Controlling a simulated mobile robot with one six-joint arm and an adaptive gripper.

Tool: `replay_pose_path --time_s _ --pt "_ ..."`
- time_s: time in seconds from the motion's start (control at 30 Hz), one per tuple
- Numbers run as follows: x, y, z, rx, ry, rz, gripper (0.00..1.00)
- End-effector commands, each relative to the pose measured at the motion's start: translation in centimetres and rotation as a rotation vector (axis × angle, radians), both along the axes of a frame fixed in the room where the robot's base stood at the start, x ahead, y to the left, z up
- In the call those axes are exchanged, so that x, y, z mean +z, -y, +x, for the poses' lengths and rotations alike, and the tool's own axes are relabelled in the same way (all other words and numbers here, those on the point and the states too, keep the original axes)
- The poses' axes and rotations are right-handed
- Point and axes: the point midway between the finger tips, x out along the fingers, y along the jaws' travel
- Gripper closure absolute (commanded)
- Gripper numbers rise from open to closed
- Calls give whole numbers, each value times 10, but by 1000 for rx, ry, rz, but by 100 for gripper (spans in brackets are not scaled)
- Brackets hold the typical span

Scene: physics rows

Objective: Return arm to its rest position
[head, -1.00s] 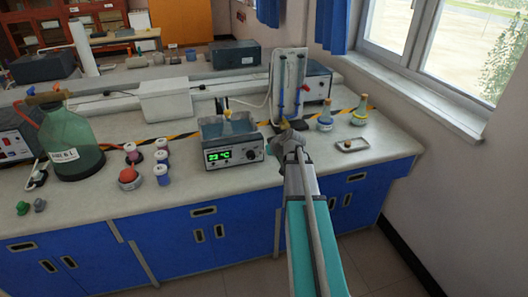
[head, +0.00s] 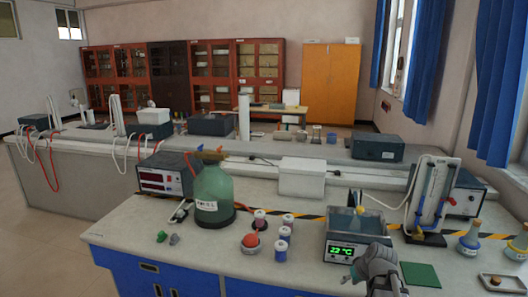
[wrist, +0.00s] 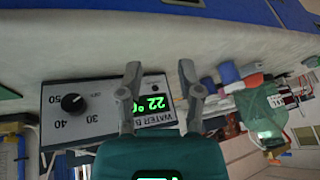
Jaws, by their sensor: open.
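My gripper (wrist: 160,68) is open in the wrist view, with its two grey fingers apart and nothing between them. The fingers are hard to make out there. A flask with a yellow top (head: 359,212) stands in the bath.
A green mat (head: 421,275) lies right of my arm. Two small flasks (head: 469,240) and a tray (head: 502,283) are further right. Several small jars (head: 283,244) and a big green bottle (head: 212,196) stand left.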

Motion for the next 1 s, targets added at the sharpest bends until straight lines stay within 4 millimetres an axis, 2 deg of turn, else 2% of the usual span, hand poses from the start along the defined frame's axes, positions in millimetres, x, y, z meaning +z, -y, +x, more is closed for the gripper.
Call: replay_pose_path --time_s 0.03,0.1,0.4,0.63,1.0 --pt "4 -17 -13 8 -40 -10 53" --pt "5 -34 -27 10 -96 -28 53" --pt "14 -92 -91 -17 -310 -135 53" --pt "20 -110 -121 -50 -398 -208 53" --pt "20 -112 -126 -60 -415 -225 53"
